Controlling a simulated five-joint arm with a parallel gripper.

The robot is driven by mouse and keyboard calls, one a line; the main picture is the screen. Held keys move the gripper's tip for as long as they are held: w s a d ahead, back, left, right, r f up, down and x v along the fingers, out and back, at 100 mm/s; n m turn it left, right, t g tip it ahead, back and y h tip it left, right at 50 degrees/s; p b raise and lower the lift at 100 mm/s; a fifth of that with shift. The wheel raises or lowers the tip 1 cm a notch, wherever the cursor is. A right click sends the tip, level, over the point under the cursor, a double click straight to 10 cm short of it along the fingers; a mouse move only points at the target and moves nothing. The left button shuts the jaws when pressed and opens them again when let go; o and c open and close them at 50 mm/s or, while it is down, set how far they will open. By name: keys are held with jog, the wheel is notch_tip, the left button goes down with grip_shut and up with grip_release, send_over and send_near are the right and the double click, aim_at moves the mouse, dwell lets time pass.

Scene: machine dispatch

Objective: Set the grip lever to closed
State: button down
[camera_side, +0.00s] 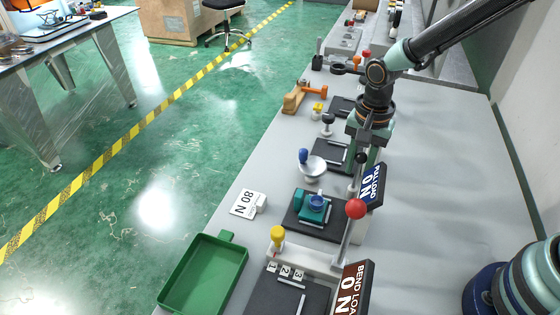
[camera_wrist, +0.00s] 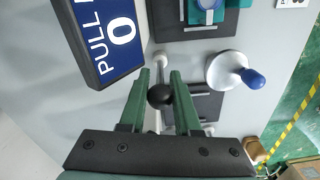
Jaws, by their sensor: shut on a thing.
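A lever with a black ball knob (camera_wrist: 160,96) on a grey rod stands between my gripper's green fingers in the wrist view. The knob also shows in the side view (camera_side: 361,158), in front of my gripper. My gripper (camera_wrist: 160,82) is shut on this lever; in the side view it (camera_side: 367,165) is over the back edge of the row of stations. No label on this lever is readable, so I cannot tell which setting it is at. A second lever with a red ball knob (camera_side: 355,208) stands nearer the camera.
A blue pull load sign (camera_side: 371,186) stands close beside my gripper; it is large in the wrist view (camera_wrist: 110,40). A white dish with a blue-knobbed handle (camera_wrist: 226,70) is to the right. A bend load sign (camera_side: 355,288) and green tray (camera_side: 205,274) are nearer.

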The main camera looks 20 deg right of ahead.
jog(key=shift+s+d+t, duration=0.25)
jog(key=shift+s+t, duration=0.05)
jog(key=shift+t, duration=0.2)
jog(key=c, duration=0.7)
grip_release()
jog(key=shift+r, duration=0.1)
jog(key=r, duration=0.8)
jog(key=s+r, duration=0.1)
jog(key=r, duration=0.2)
jog(key=shift+s+d+r, duration=0.1)
jog(key=shift+d+r, duration=0.05)
jog(key=shift+r, duration=0.25)
